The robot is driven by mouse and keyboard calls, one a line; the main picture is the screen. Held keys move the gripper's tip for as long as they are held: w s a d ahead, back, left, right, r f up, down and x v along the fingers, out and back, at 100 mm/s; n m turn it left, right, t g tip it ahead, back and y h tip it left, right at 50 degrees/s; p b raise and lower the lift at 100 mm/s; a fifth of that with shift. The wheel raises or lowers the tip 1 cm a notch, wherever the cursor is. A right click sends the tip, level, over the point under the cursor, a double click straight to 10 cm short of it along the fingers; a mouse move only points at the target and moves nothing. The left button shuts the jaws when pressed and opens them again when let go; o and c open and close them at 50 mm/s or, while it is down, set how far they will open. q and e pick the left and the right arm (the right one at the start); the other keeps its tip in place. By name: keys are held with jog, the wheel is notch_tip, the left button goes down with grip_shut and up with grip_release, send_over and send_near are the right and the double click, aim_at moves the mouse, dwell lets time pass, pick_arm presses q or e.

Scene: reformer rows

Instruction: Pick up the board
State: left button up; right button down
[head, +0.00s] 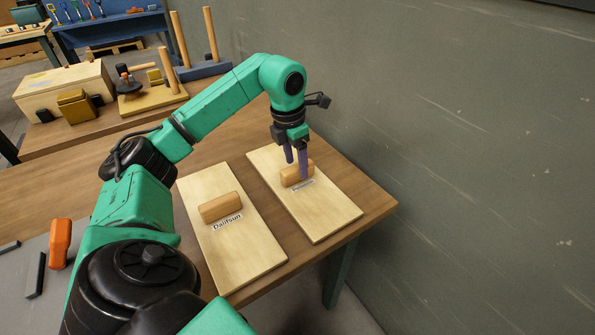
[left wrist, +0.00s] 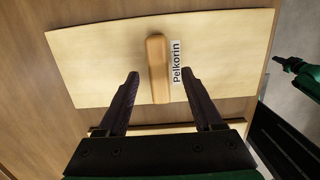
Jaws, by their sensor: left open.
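Two pale wooden boards with wooden handles lie side by side on the table. The right board (head: 333,214) is labelled "Pelkorin" in the left wrist view (left wrist: 100,62); its handle (left wrist: 157,70) stands up from its middle. The left board (head: 243,265) is labelled "Dalitsun" and has its own handle (head: 220,207). My left gripper (head: 296,174) is over the right board at its handle, pointing down. In the left wrist view its fingers (left wrist: 160,76) are apart, with the handle between and beyond the tips. Contact cannot be told. My right gripper is not clearly seen.
The brown table (head: 372,200) ends close to the right of the boards, with a grey wall (head: 470,150) beyond. An orange object (head: 60,243) lies at left. A wooden box (head: 65,85) and a base with upright posts (head: 200,72) stand at the back.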

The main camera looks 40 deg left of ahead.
aim_at(296, 167)
pick_arm(q)
jog(key=f, duration=0.3)
jog(key=shift+w, duration=0.2)
jog(key=shift+r, duration=0.1)
grip_shut()
dwell(1.0)
